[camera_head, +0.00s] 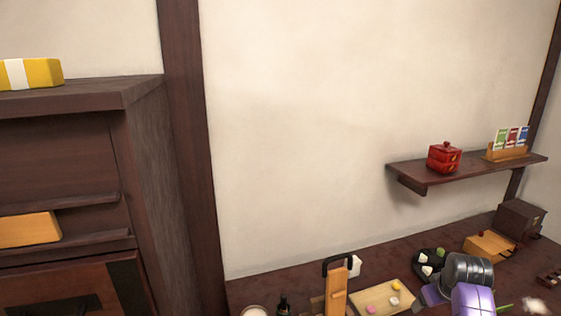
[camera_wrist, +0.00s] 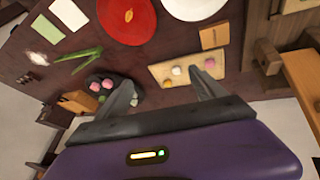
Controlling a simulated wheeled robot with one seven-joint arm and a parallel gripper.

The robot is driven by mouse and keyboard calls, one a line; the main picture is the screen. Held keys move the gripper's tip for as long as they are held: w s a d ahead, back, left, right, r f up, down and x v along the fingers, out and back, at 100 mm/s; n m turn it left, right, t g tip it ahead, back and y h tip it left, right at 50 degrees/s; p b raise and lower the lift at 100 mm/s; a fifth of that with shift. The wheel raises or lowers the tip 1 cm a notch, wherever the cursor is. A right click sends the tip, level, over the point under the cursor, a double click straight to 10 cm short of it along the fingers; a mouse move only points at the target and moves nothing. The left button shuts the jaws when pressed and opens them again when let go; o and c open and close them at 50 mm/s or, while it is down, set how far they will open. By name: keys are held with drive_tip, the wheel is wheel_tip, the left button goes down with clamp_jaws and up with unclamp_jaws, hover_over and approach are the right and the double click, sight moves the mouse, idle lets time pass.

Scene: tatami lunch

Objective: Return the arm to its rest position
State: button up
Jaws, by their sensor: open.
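My gripper (camera_wrist: 160,85) shows in the wrist view, with its two grey fingers spread wide apart and nothing between them. It points toward the dark table, above a black plate (camera_wrist: 122,101) with pink and green pieces and a pale wooden board (camera_wrist: 188,68) with small round sweets. Whether the fingers touch anything below is hard to tell. In the head view, my purple and grey arm (camera_head: 470,288) shows at the lower right over the table.
The dark table (camera_head: 300,284) is crowded: a pale board (camera_head: 372,291), a black plate (camera_head: 421,273), a wooden box (camera_head: 487,250) and a dark box (camera_head: 520,216). A wall shelf (camera_head: 433,178) holds a red box (camera_head: 444,158). A tall cabinet (camera_head: 155,190) stands left. The wrist view shows a red plate (camera_wrist: 127,18).

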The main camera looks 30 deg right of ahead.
drive_tip(key=a+r+t+h, duration=0.25)
drive_tip(key=a+t, duration=0.25)
drive_tip(key=a, duration=0.7)
drive_tip(key=a+r+t+h, duration=0.1)
drive_tip(key=a+r+t, duration=0.3)
drive_tip(key=a, duration=0.8)
drive_tip(key=s+a+r+n+t+y, duration=0.1)
drive_tip(key=s+a+y, duration=0.3)
drive_tip(key=s+a, duration=0.7)
drive_tip(key=s+a+r+n+t+y, duration=0.1)
drive_tip(key=s+a+r+n+y, duration=0.2)
drive_tip(key=s+a, duration=0.8)
drive_tip(key=shift+s+n+y, duration=0.3)
drive_tip(key=shift+s+y, duration=0.05)
drive_tip(key=shift+s, duration=0.2)
drive_tip(key=shift+a, duration=0.1)
